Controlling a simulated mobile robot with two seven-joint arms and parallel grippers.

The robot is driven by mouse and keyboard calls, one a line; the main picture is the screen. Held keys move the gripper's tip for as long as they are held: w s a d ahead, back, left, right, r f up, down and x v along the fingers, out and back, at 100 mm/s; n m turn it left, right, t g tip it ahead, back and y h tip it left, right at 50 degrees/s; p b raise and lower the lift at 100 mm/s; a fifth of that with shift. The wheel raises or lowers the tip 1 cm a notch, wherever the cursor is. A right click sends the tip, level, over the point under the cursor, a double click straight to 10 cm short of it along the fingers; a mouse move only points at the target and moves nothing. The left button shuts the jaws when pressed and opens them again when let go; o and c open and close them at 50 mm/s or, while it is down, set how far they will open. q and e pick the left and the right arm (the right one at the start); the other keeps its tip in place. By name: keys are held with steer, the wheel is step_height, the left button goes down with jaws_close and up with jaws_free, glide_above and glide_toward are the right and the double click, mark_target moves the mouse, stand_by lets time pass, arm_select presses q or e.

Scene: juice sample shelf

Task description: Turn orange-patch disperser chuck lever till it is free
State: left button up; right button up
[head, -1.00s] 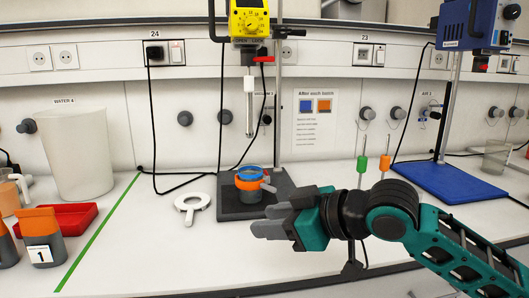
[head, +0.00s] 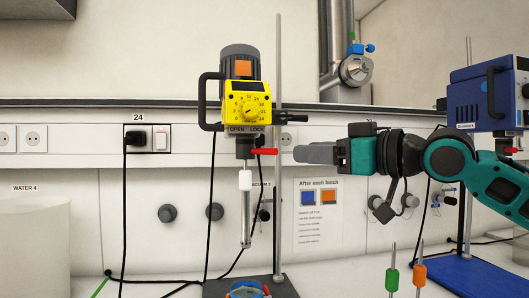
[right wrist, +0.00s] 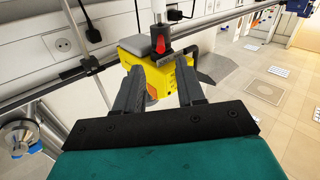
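The orange-patch disperser (head: 245,104) hangs on its stand, a yellow head with a dial and an orange patch (head: 243,68) on its grey motor. Its red chuck lever (head: 265,151) points right, below the LOCK end of the OPEN/LOCK label. A steel shaft (head: 246,215) hangs below the chuck. My right gripper (head: 300,153) is to the right of the lever at about its height, fingers pointing left, apart from it in the picture. In the right wrist view the fingers (right wrist: 160,70) are apart and empty, with the yellow head and the red lever (right wrist: 165,36) beyond them. My left gripper is not in view.
An orange-and-blue-ringed vessel (head: 247,290) stands on the stand base below the shaft. The stand rod (head: 278,200) rises just behind the lever. A blue disperser (head: 485,95) stands at the right. Green (head: 392,280) and orange (head: 419,274) handled tools stand in front.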

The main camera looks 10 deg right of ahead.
mark_target(253, 151)
steer(key=x, duration=1.1)
steer(key=shift+d, duration=0.1)
steer(key=shift+c, duration=0.5)
jaws_close()
